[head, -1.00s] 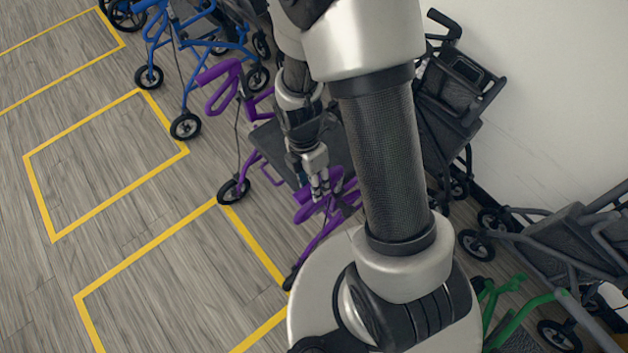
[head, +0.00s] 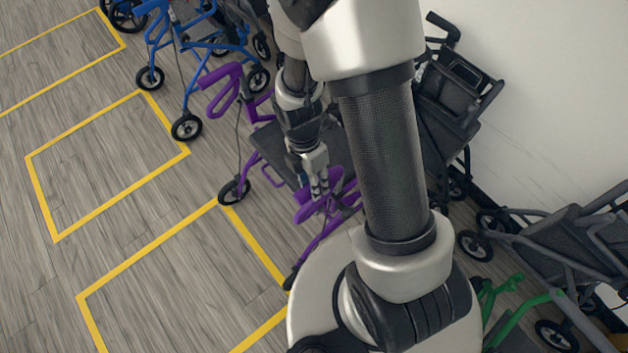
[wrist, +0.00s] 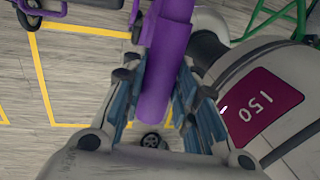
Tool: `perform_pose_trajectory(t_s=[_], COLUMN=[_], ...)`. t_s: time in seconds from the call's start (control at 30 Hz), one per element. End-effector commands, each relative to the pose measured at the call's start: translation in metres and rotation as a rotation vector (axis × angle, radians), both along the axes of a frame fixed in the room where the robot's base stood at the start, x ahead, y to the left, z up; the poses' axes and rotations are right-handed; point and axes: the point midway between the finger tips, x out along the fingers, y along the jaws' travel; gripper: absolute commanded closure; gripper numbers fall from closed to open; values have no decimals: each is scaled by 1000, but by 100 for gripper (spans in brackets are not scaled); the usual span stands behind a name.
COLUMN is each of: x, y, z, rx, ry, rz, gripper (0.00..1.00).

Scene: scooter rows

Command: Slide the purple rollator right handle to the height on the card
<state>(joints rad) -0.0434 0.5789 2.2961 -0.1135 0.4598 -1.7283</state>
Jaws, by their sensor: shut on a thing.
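The purple rollator (head: 316,241) stands in the middle of the head view, partly hidden behind my arm. Its other purple handle (head: 222,83) is up and to the left, apart from my gripper. My gripper (head: 318,186) is at the nearer purple handle (head: 308,212). In the wrist view, my gripper (wrist: 162,92) is shut with its fingers on both sides of this purple handle (wrist: 168,56). A dark magenta card (wrist: 262,106) with the white number 150 lies to the right of the handle, on a pale rounded surface. Any height marks on the handle post cannot be made out.
Blue rollators (head: 190,45) stand behind, at upper left. A black rollator (head: 458,85) stands by the wall, with a grey one (head: 570,235) at right and a green frame (head: 520,318) at lower right. Yellow-outlined floor bays (head: 105,165) at left are empty.

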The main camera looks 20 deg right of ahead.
Motion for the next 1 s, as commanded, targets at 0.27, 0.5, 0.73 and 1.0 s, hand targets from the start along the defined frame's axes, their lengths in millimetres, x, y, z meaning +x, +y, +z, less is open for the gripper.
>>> perform_pose_trajectory(t_s=[0.27,0.5,0.73,1.0], x=[1,1,1,1], y=[0,0,0,0], z=[12,11,11,12], rx=[0,0,-1,0], ry=[-2,-2,-1,-2], rz=[0,0,0,0], gripper=[100,64,52,52])
